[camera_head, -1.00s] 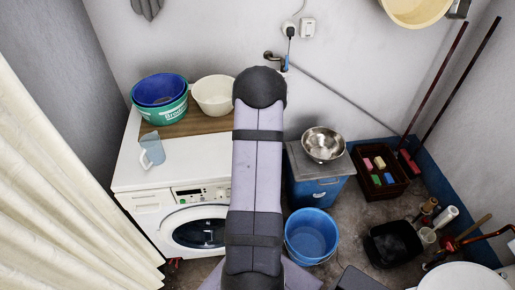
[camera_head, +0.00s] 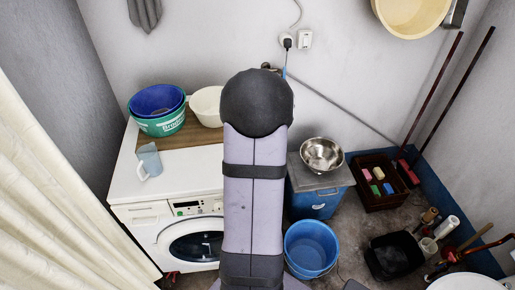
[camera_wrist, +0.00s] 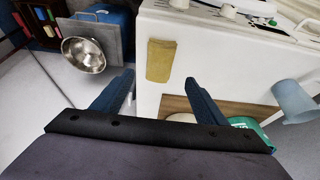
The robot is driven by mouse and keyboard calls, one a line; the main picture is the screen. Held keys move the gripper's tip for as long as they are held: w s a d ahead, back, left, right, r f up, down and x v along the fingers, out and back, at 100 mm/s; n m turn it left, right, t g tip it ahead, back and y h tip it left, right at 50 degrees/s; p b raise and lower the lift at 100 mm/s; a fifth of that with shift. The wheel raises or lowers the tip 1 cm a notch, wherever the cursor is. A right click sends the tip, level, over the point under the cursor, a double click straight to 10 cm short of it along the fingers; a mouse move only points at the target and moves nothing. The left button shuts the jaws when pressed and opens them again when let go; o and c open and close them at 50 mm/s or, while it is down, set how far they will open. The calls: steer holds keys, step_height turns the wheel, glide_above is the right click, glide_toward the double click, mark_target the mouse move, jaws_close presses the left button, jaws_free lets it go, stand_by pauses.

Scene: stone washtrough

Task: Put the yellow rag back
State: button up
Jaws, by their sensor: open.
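The yellow rag (camera_wrist: 159,61) lies flat on the white top of the washing machine (camera_wrist: 215,50) in the wrist view, close to the machine's side edge and near the wooden board (camera_wrist: 185,104). My gripper (camera_wrist: 160,93) is open and empty, its two blue fingers spread apart. The rag shows just beyond the fingertips, apart from them. In the head view my arm covers the right part of the machine top (camera_head: 190,170), and neither the rag nor my gripper can be seen.
A green tub with a blue basin (camera_head: 158,112), a cream basin (camera_head: 207,106) and a clear jug (camera_head: 149,160) stand on the machine. A steel bowl (camera_head: 321,155) sits on a blue box to the right. A blue bucket (camera_head: 311,248) stands on the floor.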

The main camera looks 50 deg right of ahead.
steer(key=shift+s+a+r, duration=0.2)
steer(key=shift+s+r, duration=0.05)
steer(key=shift+r, duration=0.4)
steer(key=w+a+n+g+y, duration=0.1)
steer(key=w+a+n, duration=0.1)
steer(key=a, duration=1)
steer(key=w+a+n+y, duration=0.2)
steer(key=a+n, duration=0.1)
steer(key=a, duration=0.9)
steer(key=s+a+n+g, duration=0.1)
steer(key=s+a+n, duration=0.1)
steer(key=s+a, duration=0.2)
steer(key=s+a+n+g, duration=0.1)
steer(key=s+a, duration=0.4)
steer(key=a, duration=0.5)
steer(key=shift+s+a+f+n, duration=0.15)
steer(key=shift+a+f+n, duration=0.2)
steer(key=shift+f+n, duration=0.15)
